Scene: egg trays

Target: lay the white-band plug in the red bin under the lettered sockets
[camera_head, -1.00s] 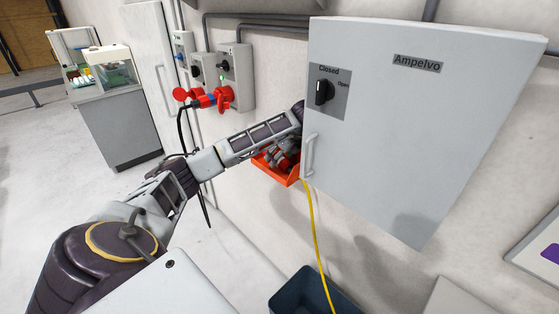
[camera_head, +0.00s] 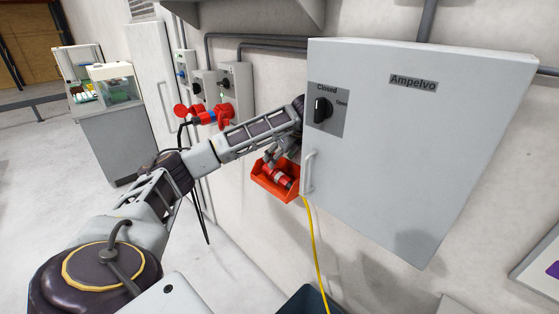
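The red bin (camera_head: 262,188) is an orange-red open tray on the wall, just left of the large grey cabinet. A red plug with a pale band (camera_head: 279,177) lies in it, tilted. My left gripper (camera_head: 272,160) is at the bin's upper part, just above the plug. The fingers are small and partly overlap the plug, so I cannot tell whether they touch it or how wide they stand. The grey socket boxes (camera_head: 226,84) are on the wall up and left of the bin, with red socket parts (camera_head: 224,115); no letters are legible there. My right gripper is out of view.
The grey cabinet (camera_head: 400,150), marked "Ampelvo", stands out close to the bin's right; its handle (camera_head: 309,172) is beside my gripper. A yellow cable (camera_head: 316,245) hangs below towards a dark bin (camera_head: 300,302). Floor at left is mostly clear.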

